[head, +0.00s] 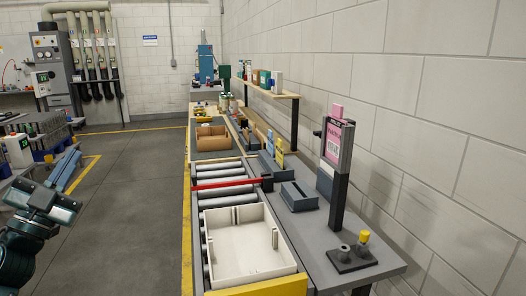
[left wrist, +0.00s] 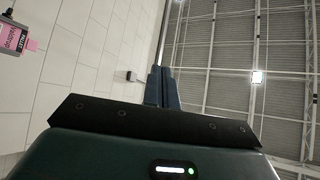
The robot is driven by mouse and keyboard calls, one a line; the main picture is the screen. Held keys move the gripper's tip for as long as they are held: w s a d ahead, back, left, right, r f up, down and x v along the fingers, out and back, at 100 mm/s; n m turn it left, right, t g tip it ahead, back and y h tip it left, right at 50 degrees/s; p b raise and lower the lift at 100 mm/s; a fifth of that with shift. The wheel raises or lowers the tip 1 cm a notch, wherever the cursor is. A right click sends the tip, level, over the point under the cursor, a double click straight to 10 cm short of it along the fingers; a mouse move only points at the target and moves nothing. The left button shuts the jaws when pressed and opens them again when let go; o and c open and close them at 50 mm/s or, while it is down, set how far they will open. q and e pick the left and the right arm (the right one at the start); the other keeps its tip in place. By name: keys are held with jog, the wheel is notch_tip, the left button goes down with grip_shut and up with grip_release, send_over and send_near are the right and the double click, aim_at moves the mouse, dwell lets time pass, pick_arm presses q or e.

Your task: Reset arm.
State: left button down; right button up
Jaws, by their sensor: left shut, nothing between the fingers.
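My left arm comes in at the lower left of the head view, over the grey floor and clear of the workbench. Its gripper (head: 74,158) points up and away, with its two slim blue-grey fingers together. In the left wrist view the gripper (left wrist: 161,70) shows its fingers side by side and shut, with nothing between them. Behind them are the pale block wall and the ceiling. My right gripper is in neither view.
A roller conveyor bench runs along the right, with an empty white tray (head: 244,241) and a red bar (head: 220,183) across it. A display post (head: 340,165) stands at its right. At left is a table with a white bottle (head: 18,151). The aisle floor is clear.

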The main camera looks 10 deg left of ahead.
pick_arm(q)
jog(key=w+d+f+n+g+y, duration=0.15)
jog(key=d+f, duration=0.25)
jog(key=f, duration=0.5)
jog(key=w+d+f+n+g+y, duration=0.1)
jog(key=d+f+n+g, duration=0.2)
jog(key=f, duration=0.6)
jog(key=s+d+f+n+g+h+p, duration=0.1)
jog(key=s+d+f+g+h, duration=0.1)
jog(key=s+d+f+g, duration=0.3)
jog(key=s+d+f+n+g+h, duration=0.1)
jog(key=s+d+f+g, duration=0.4)
jog(key=s+d+f, duration=0.7)
jog(key=d+f, duration=0.7)
jog(key=f, duration=0.1)
jog(key=shift+s+f+h+p, duration=0.25)
jog(key=shift+s+h+p, duration=0.1)
jog(key=shift+s, duration=0.05)
